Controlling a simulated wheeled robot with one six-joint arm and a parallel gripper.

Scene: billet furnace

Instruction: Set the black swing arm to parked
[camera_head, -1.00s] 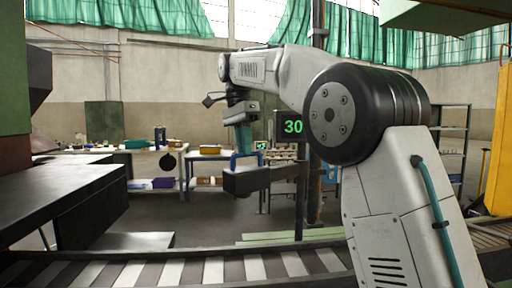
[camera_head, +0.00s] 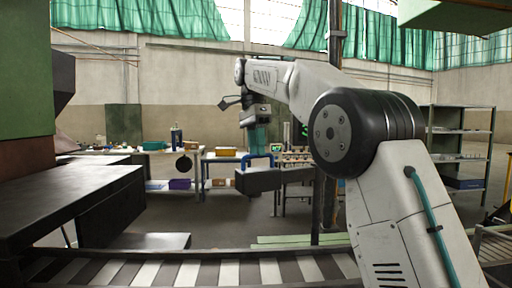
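The black swing arm (camera_head: 262,181) is a dark beam in the middle of the camera_head view. It reaches left from a dark post (camera_head: 329,200), with its blunt end toward the left. A blue loop handle (camera_head: 258,158) stands on top of the beam near that end. My gripper (camera_head: 258,146) points down from my pale arm, with teal fingers right at the handle. The fingers are small and overlap the handle in the picture. I cannot tell whether they are closed around it.
A roller conveyor (camera_head: 190,272) runs across the front. A dark ledge (camera_head: 70,200) and green machine body (camera_head: 25,80) stand at left. Behind are workbenches (camera_head: 150,153) with bins and tools, and a shelf rack (camera_head: 462,133) at right. A green display digit (camera_head: 305,129) is partly hidden by my arm.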

